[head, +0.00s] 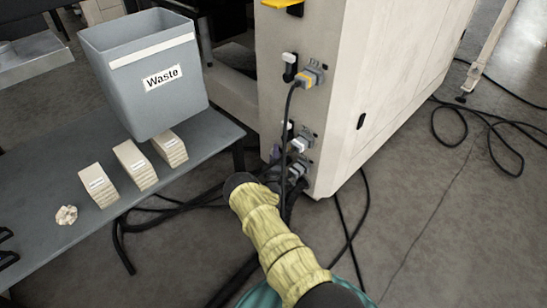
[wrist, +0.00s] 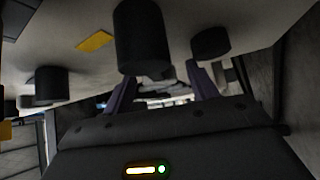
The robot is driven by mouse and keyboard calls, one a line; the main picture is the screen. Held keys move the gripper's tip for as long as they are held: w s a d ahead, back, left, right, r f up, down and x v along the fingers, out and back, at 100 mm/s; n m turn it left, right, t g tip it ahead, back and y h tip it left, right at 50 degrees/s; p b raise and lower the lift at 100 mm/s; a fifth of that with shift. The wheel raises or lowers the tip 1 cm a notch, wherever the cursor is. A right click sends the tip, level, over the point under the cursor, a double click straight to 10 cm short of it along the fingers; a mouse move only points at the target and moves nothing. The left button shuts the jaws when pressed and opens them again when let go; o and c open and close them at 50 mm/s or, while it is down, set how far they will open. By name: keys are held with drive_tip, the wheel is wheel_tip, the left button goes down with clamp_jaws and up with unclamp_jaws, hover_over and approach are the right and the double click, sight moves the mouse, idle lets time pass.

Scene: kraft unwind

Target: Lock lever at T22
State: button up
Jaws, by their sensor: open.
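The pale cabinet carries a column of grey plug connectors: an upper one with yellow parts (head: 308,77), a middle one (head: 302,143) and a lower one (head: 297,171). A white-tipped lever (head: 290,62) stands beside the upper connector, and another (head: 288,128) beside the middle one. No T22 label is readable. My gripper's purple fingers are apart in the wrist view (wrist: 162,78), with nothing clearly between them. In the head view a bit of purple (head: 276,153) shows left of the lower connector; my arm hides most of the gripper. Contact with a lever cannot be told.
Black cables (head: 287,110) hang from the connectors and lie on the floor. A grey bench (head: 45,190) at left holds a waste bin (head: 150,85), several labelled blocks (head: 135,163) and a knob (head: 66,215). In the wrist view, dark cylinders (wrist: 142,38) hang close above the fingers.

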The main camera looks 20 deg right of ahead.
clamp_jaws()
idle(0.3)
drive_tip(key=shift+s+d+r+m+t+h+b, duration=0.1)
drive_tip(key=shift+s+r+m+t+h+b, duration=0.2)
drive_tip(key=shift+m+h+b, duration=0.65)
drive_tip(key=shift+s+d+r+m+t+h+b, duration=0.15)
drive_tip(key=shift+r+m+h+b, duration=0.4)
drive_tip(key=shift+m+b, duration=0.6)
drive_tip(key=shift+s+r+m+t+h+b, duration=0.2)
drive_tip(key=shift+s+m+h+b, duration=0.1)
drive_tip(key=shift+m+h+b, duration=0.8)
drive_tip(key=shift+p, duration=0.3)
unclamp_jaws()
